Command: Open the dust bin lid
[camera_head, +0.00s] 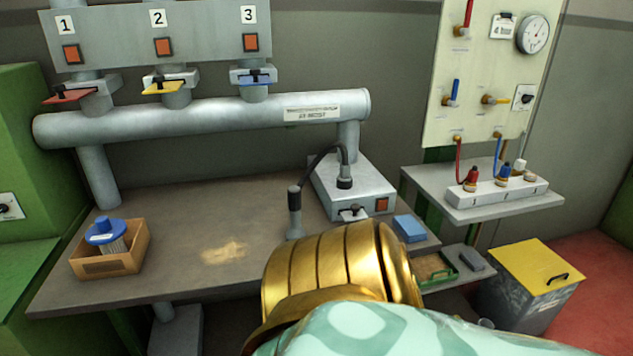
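The dust bin (508,306) stands on the floor at the lower right, a dark grey box with some worn lettering on its front. Its yellow lid (525,268) lies flat and closed on top. A black handle (558,278) sits near the lid's right edge. A gold and pale green patterned arm part of mine fills the bottom middle, in front of the workbench and left of the bin. No gripper fingers show in this view.
The workbench (180,205) holds a wooden box (108,262) with a blue-topped filter, a grey unit (352,186) with a hose, and a blue block (409,229). A low shelf with a green tray (436,268) lies left of the bin. Red floor (608,300) is clear right of the bin.

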